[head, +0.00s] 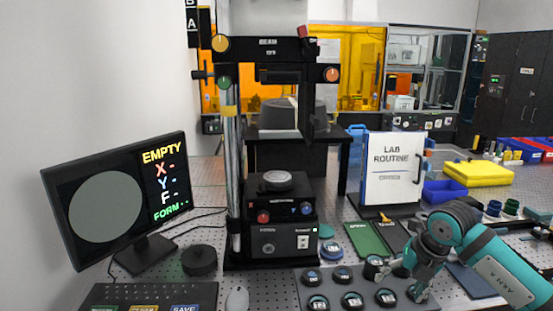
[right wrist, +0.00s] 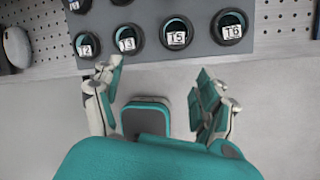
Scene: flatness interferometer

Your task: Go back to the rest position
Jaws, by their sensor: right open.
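My right gripper (head: 404,280) is at the right end of the dark sample tray (head: 313,286) in the head view. In the right wrist view the right gripper (right wrist: 157,76) has its two fingers spread, with nothing between them. It is just off the tray's edge, over the grey surface. Several round dark pieces with white labels sit in the tray, among them one marked T5 (right wrist: 176,36) and one marked T6 (right wrist: 230,25). My left gripper is not in view.
The interferometer (head: 283,241) stands at the centre, with a round piece (head: 277,178) on its stage. A monitor (head: 112,196) reading EMPTY stands left.

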